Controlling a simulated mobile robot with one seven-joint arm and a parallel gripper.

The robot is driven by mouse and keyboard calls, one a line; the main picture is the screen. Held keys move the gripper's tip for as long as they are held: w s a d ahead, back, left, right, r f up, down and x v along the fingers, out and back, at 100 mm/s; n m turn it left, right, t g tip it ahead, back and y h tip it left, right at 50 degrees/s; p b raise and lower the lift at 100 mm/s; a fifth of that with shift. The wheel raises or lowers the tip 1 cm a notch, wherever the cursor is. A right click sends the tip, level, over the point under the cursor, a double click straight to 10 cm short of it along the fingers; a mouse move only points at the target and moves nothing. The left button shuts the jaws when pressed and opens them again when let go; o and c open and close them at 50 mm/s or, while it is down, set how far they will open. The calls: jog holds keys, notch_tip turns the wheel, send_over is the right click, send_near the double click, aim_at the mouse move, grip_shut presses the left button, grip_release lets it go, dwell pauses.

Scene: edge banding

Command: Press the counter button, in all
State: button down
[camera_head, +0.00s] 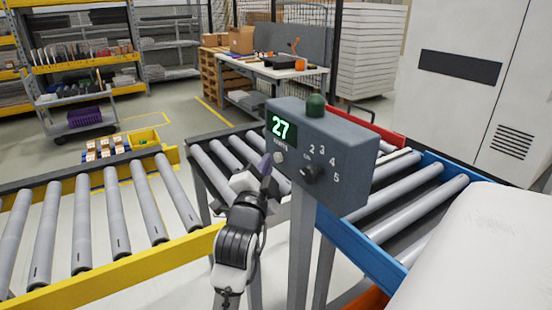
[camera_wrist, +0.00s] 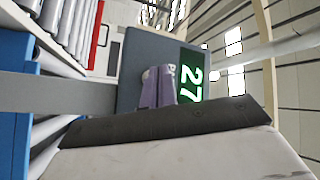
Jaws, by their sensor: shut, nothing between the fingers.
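The grey counter box (camera_head: 345,150) stands on a post and its green display (camera_head: 281,128) reads 27. A small pale round button (camera_head: 279,157) sits below the display, left of the black dial knob (camera_head: 312,172). My gripper (camera_head: 266,164) is shut and empty, its purple fingers just left of the button. In the wrist view the box is turned sideways, and my purple fingers (camera_wrist: 157,88) reach toward its front face and partly cover the button (camera_wrist: 146,74). I cannot tell whether the fingertips touch it.
A green dome (camera_head: 316,105) tops the box. A yellow-railed roller conveyor (camera_head: 110,220) lies at the left, and a blue-railed one (camera_head: 410,205) at the right. A white rounded surface (camera_head: 480,250) fills the lower right. A workbench (camera_head: 275,70) stands behind.

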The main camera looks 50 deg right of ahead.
jog(key=shift+s+d, duration=0.1)
jog(key=shift+d, duration=0.4)
dwell(0.7)
dwell(0.3)
jog(key=shift+a+b, duration=0.4)
jog(key=shift+a, duration=0.5)
jog(key=shift+w, duration=0.2)
jog(key=shift+w+a+b, duration=0.2)
jog(key=shift+a+b, duration=0.2)
jog(key=shift+a, duration=0.4)
jog(key=shift+w+a+b, duration=0.15)
jog(key=shift+a+b, duration=0.2)
jog(key=shift+a, duration=0.5)
jog(key=shift+w+a+b, duration=0.2)
jog(key=shift+a+b, duration=0.2)
jog(key=shift+a, duration=0.4)
